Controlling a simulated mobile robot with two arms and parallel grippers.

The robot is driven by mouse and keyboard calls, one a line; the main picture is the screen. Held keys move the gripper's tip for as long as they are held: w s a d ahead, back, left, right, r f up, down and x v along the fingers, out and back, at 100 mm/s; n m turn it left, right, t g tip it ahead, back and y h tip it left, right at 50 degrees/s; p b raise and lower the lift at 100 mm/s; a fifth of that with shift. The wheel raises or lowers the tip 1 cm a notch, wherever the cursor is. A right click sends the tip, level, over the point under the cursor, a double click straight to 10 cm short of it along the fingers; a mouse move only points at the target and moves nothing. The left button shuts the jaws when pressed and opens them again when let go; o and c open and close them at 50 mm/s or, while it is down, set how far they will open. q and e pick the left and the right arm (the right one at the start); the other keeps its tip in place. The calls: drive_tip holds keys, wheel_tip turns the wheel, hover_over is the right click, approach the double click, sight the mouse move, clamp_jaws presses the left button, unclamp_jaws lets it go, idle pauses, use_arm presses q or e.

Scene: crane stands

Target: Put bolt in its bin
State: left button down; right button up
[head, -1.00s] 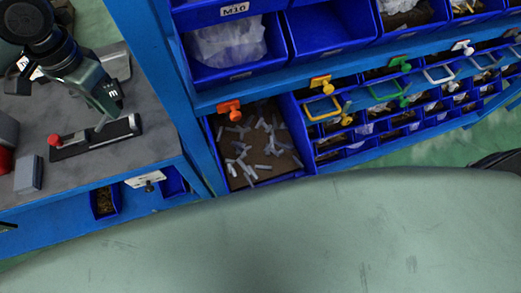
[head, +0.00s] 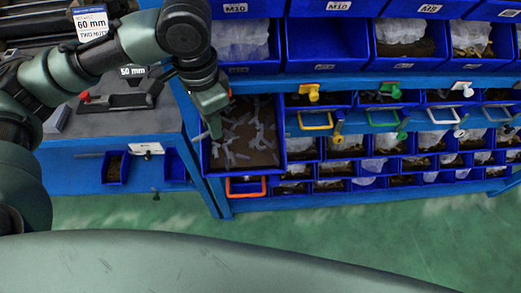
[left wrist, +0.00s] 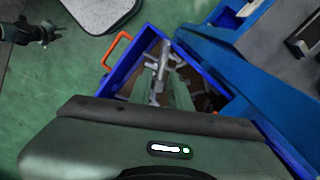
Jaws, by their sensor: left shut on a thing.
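My left gripper (head: 214,130) reaches down over the left side of an open blue bin (head: 243,172) with an orange-red handle. Grey bolts (head: 256,140) lie scattered on the bin's brown floor. In the left wrist view my left gripper (left wrist: 172,90) points down into the bin (left wrist: 124,72), among or just above grey bolts (left wrist: 155,62). It is shut on a bolt, which I cannot clearly separate from those behind it. My right gripper (left wrist: 46,34) shows small at the top left of the left wrist view; its jaws are unclear.
A blue rack holds larger bins (head: 327,45) above and rows of small bins with coloured handles to the right. A grey bench (head: 105,122) stands on the left, with small blue bins below. Green floor (head: 330,220) is clear in front.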

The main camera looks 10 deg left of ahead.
use_arm(q)
wheel_tip(320, 180, up, 3)
drive_tip(key=w+d+m, duration=0.2)
drive_tip(key=d+m, duration=0.1)
drive_tip(key=m, duration=0.6)
wheel_tip(320, 180, up, 4)
drive_tip(key=r+m, duration=0.1)
drive_tip(key=m, duration=1.4)
hover_over(244, 149)
wheel_tip(244, 149, down, 15)
drive_tip(key=shift+p, duration=0.7)
drive_tip(key=shift+f+p, duration=0.3)
drive_tip(key=shift+f, duration=2.05)
drive_tip(key=shift+f, duration=0.1)
drive_tip(key=c, duration=1.3)
unclamp_jaws()
wheel_tip(244, 149, up, 12)
drive_tip(key=b, duration=0.2)
